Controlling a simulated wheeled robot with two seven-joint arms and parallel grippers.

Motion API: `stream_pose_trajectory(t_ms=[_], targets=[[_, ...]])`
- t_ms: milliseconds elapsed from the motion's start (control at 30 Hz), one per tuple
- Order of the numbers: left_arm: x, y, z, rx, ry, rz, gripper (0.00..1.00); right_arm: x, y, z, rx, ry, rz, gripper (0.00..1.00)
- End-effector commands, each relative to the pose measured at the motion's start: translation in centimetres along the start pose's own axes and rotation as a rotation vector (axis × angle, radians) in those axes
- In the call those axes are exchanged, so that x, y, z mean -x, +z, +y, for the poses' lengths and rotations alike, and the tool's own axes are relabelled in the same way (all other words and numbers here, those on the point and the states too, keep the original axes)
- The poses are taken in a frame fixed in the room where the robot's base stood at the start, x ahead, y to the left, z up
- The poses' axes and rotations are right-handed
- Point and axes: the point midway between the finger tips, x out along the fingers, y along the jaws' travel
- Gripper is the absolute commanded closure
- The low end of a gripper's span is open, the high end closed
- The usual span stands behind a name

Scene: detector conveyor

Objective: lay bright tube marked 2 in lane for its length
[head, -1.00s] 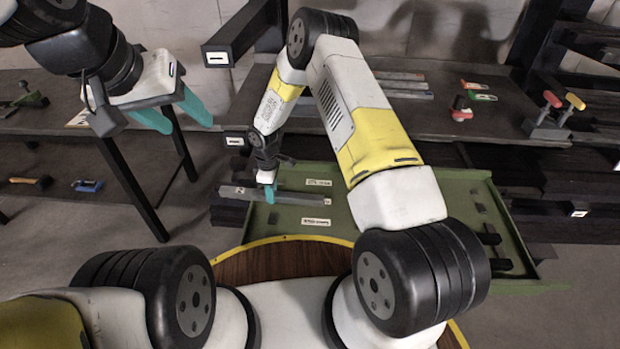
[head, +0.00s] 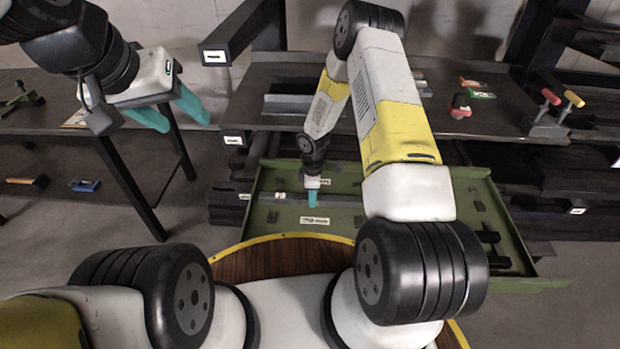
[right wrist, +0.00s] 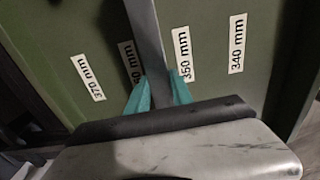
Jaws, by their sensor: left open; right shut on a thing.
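My right gripper (head: 312,198) is shut on a grey tube (head: 345,201), low over the green tray (head: 270,235). In the right wrist view the tube (right wrist: 146,35) runs up between the teal fingers (right wrist: 158,93). It passes between a partly covered label ending in "0 mm" (right wrist: 130,60) and the 350 mm label (right wrist: 182,55). I cannot tell whether it touches the tray floor. My left gripper (head: 178,112) is open and empty, far left, away from the tray.
The 370 mm (right wrist: 88,78) and 340 mm (right wrist: 237,43) labels lie to either side. Behind the tray is a dark bench (head: 485,120) with a red-handled thing (head: 460,107) and clamps (head: 550,105). Black blocks (head: 490,240) sit at the tray's right.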

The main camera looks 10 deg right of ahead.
Motion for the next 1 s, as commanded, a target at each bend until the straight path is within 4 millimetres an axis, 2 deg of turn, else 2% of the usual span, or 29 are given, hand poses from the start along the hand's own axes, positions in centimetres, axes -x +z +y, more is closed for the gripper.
stream_pose_trajectory(t_ms=[100,200,333,700,733,833,1000], targets=[[0.0,0.0,0.0,0.000,0.000,0.000,0.46,-0.1,1.4,0.1,-0.004,0.000,-0.001,1.00],[0.0,0.0,0.0,0.000,0.000,0.000,0.46,-2.0,1.0,-0.1,0.001,-0.003,-0.001,1.00],[0.0,0.0,0.0,0.000,0.000,0.000,0.46,-3.5,1.0,0.1,-0.001,0.000,-0.001,1.00],[0.0,0.0,0.0,0.000,0.000,0.000,0.46,-3.8,1.0,0.1,-0.001,0.000,-0.001,1.00],[0.0,0.0,0.0,0.000,0.000,0.000,0.46,-3.9,1.1,0.0,-0.001,-0.001,-0.001,0.71],[0.0,0.0,0.0,0.000,0.000,0.000,0.46,-3.9,1.1,0.0,-0.001,-0.001,-0.001,0.51],[0.0,0.0,0.0,0.000,0.000,0.000,0.46,-3.9,1.1,0.0,-0.001,-0.001,-0.001,0.51]])
